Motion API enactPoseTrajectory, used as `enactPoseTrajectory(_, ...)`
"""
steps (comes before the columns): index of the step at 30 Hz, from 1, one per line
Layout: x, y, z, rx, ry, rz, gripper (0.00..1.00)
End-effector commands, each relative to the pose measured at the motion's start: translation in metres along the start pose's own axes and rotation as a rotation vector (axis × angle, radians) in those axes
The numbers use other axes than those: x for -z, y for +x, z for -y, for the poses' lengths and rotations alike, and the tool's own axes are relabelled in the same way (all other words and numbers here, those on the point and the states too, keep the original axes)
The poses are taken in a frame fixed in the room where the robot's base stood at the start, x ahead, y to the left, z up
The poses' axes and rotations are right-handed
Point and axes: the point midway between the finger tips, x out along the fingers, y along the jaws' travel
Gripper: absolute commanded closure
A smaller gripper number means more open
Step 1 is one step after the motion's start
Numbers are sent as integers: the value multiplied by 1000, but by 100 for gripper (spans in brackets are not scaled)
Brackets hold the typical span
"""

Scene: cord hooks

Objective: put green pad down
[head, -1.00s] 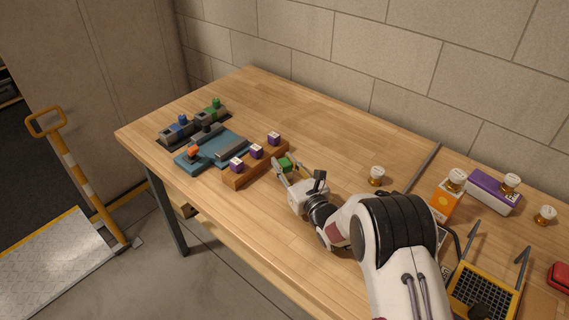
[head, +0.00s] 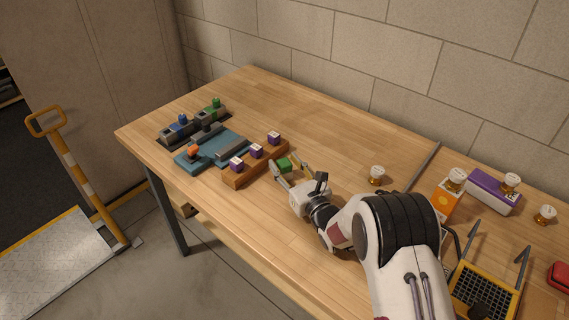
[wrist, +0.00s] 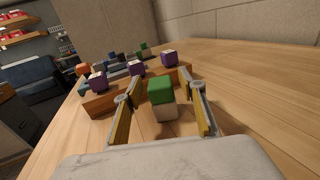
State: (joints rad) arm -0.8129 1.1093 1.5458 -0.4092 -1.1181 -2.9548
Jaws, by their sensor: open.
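The green pad (wrist: 160,90) is the green top of a small block with a whitish lower part, upright on the wooden table. In the head view the green pad (head: 284,163) shows just right of the brown wooden rail. My gripper (head: 293,171) is low over the table, its fingers pointing at the rail. In the wrist view my gripper (wrist: 163,115) is open, one yellow-lined finger on each side of the block, with visible gaps. The block stands between the fingers, apart from both.
The brown rail (wrist: 100,104) with several purple-and-white blocks lies just beyond the green pad. Teal and dark fixtures (head: 215,147) stand farther left. A small jar (head: 377,176) stands to the right. The table (head: 300,110) behind is clear.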

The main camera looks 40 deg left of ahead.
Motion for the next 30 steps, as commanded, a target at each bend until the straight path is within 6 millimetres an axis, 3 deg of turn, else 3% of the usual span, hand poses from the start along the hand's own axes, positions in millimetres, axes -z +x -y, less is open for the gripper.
enactPoseTrajectory(18, 0, -55, 0, 1, 1, -1, 59)
enactPoseTrajectory(30, 0, -67, 0, -1, 1, 1, 59)
